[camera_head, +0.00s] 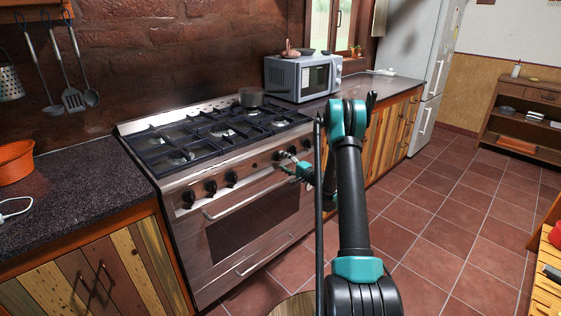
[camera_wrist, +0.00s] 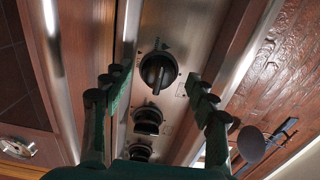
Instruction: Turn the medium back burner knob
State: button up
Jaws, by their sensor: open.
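The steel stove (camera_head: 165,190) stands against the brick wall with a row of black knobs along its front panel. Three knobs, such as the one at the middle of the left group (camera_head: 210,187), are clear of my arm. My gripper (camera_head: 285,161) is at the right part of the panel and partly hides the knobs there. In the wrist view my gripper (camera_wrist: 158,82) is open, its two green fingers on either side of a black knob (camera_wrist: 158,70). Two more knobs, the nearer one (camera_wrist: 148,120) and one below it, line up lower. I cannot tell which burner each serves, or whether the fingers touch the knob.
A dark pot (camera_head: 251,98) sits on a back burner. The oven handle (camera_head: 245,200) runs below the knobs. A microwave (camera_head: 303,77) stands on the right counter (camera_head: 385,85). An orange basket (camera_head: 15,163) is on the left counter. The tiled floor (camera_head: 440,205) at right is clear.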

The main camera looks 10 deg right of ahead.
jog(key=shift+v, duration=2.55)
jog(key=shift+r, duration=0.1)
jog(key=s+a+r+n+g+h, duration=0.2)
jog(key=s+a+r+n+g, duration=0.15)
jog(key=s, duration=0.55)
jog(key=s+a+r+n+g+h, duration=0.1)
jog(key=s+a+r+n+g, duration=0.25)
jog(key=s, duration=0.65)
jog(key=s+d+f+n+g+h, duration=0.1)
jog(key=s+d+h, duration=0.1)
jog(key=s, duration=0.8)
jog(key=s+d+f+n+g+h, duration=0.1)
jog(key=s+d+h, duration=0.2)
jog(key=s, duration=0.6)
jog(key=s+d+f+n+g+h, duration=0.1)
jog(key=s+d+f+h, duration=0.1)
jog(key=s, duration=0.8)
jog(key=shift+s+d+n+h, duration=0.2)
jog(key=shift+s+n+h, duration=0.1)
jog(key=shift+s+n, duration=0.1)
jog(key=shift+w, duration=0.2)
